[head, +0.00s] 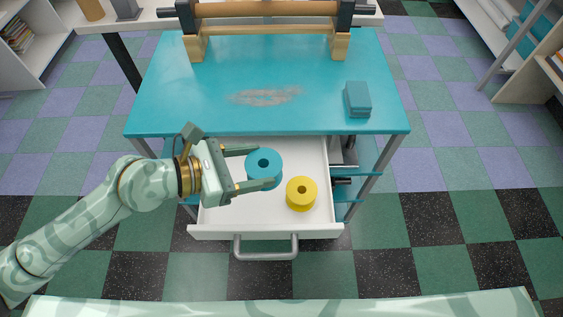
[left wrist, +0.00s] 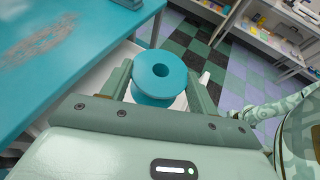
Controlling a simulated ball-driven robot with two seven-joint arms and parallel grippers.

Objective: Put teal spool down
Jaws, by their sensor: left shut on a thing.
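The teal spool (head: 264,165) is upright between the fingers of my left gripper (head: 262,167), over the open white drawer (head: 225,216). My left gripper is shut on it, one finger on each side. The left wrist view shows the spool (left wrist: 160,74) from above, between both fingers (left wrist: 160,88). I cannot tell whether the spool's underside touches the drawer floor. A yellow spool (head: 301,194) stands upright in the drawer, to the right of and nearer than the teal one. My right gripper is not in view.
The teal worktop (head: 200,100) overhangs the drawer's back. It bears a teal block (head: 357,99), a worn patch and a wooden roller frame (head: 265,28). The drawer's front has a grey handle (head: 266,249). Bare drawer floor shows at the front left.

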